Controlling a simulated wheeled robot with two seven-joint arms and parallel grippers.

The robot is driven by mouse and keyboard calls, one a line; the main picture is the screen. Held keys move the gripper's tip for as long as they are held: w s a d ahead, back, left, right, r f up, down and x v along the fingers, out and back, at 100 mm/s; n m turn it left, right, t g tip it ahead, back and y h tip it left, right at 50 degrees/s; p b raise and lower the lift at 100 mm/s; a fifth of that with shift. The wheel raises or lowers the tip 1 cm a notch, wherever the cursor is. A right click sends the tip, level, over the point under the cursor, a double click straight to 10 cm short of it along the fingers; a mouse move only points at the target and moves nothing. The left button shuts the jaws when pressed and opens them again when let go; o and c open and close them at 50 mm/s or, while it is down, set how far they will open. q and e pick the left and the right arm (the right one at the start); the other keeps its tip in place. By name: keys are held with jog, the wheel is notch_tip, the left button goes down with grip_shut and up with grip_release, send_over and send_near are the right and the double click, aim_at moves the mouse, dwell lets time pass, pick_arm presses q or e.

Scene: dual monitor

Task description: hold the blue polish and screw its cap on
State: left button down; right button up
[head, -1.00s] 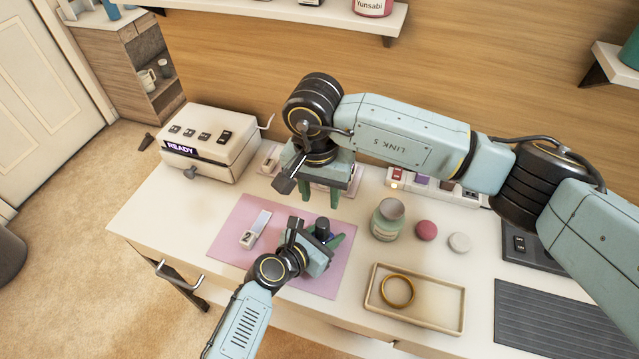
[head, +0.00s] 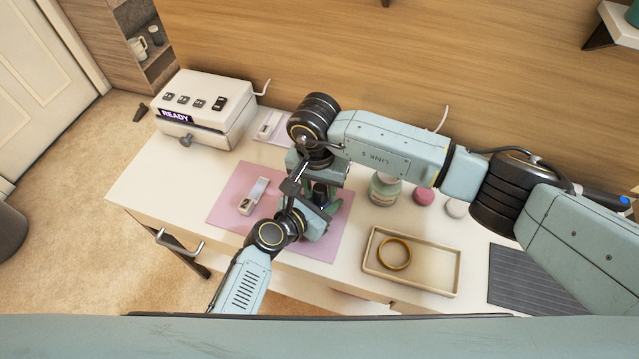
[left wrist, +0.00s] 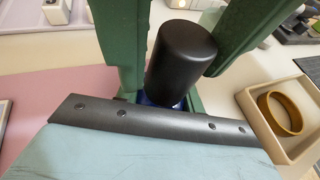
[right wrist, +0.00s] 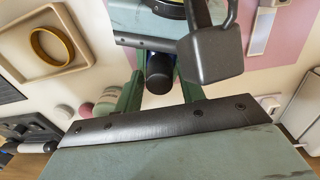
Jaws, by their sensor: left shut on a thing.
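The blue polish (left wrist: 160,101) is upright in my left gripper (head: 322,216), which is shut on it above the pink mat (head: 232,190). Its tall black cap (left wrist: 182,58) sits on top in the left wrist view; I cannot tell how tightly it is seated. The cap also shows in the right wrist view (right wrist: 159,73). My right gripper (head: 319,194) points down from above, its green fingers on either side of the cap. They look open, with a small gap on one side. In the head view the arms hide most of the bottle and cap.
A cream tray (head: 440,287) with a gold ring (head: 395,253) lies to the right. A green jar (head: 383,190), a pink round item (head: 423,197) and a pale one (head: 455,208) stand behind it. A white-labelled block (head: 252,197) lies on the mat. A READY machine (head: 205,108) stands at back left.

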grip_shut()
jog(key=m, duration=0.4)
jog(key=shift+m, duration=0.4)
jog(key=m, duration=0.5)
jog(key=shift+o, duration=1.4)
grip_release()
jog(key=shift+r, duration=2.25)
